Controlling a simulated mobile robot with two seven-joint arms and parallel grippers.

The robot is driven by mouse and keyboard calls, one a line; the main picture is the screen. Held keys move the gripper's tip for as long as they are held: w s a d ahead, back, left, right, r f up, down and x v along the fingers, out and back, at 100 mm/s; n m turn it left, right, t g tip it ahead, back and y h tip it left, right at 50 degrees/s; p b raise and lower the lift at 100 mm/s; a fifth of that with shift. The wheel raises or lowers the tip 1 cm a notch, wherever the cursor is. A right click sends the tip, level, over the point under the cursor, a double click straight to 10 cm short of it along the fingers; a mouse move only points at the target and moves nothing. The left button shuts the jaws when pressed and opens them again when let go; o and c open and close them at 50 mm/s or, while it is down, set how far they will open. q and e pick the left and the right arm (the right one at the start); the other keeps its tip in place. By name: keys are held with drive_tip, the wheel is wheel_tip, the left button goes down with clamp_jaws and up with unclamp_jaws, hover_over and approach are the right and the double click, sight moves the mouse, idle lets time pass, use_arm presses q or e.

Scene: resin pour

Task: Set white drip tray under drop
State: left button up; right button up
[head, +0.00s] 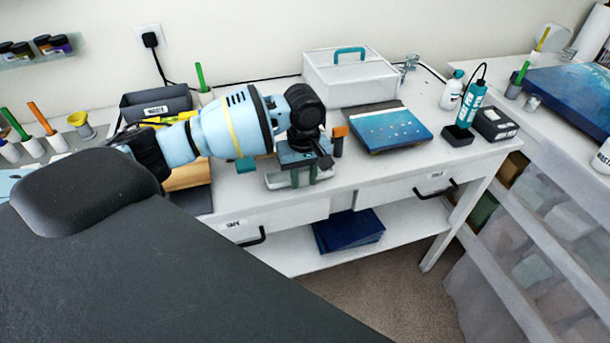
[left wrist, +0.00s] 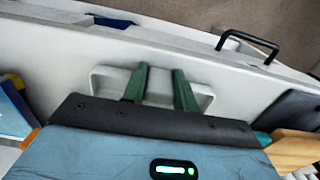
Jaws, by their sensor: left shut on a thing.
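The white drip tray (head: 275,182) is a shallow piece at the front edge of the white table, left of the painted panel; it also shows in the left wrist view (left wrist: 105,78). My left gripper (head: 304,178) is shut on it with green fingers, which show in the left wrist view (left wrist: 160,72) reaching over the tray. The gripper body hides part of the tray. I cannot tell whether the tray touches the tabletop. The blue painted panel (head: 390,130) lies right of the gripper. I cannot make out a drop. My right gripper is not in view.
A white box with a teal handle (head: 350,78) stands behind the panel. A teal tool (head: 467,108), a white bottle (head: 452,92) and a dark box (head: 495,124) stand at the right. An orange-topped item (head: 338,132) is close beside the gripper. A wooden board (head: 188,176) lies left.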

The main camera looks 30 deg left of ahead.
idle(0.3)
use_arm(q)
drive_tip(key=o, duration=1)
drive_tip(key=shift+f, duration=0.1)
drive_tip(key=shift+c, duration=0.2)
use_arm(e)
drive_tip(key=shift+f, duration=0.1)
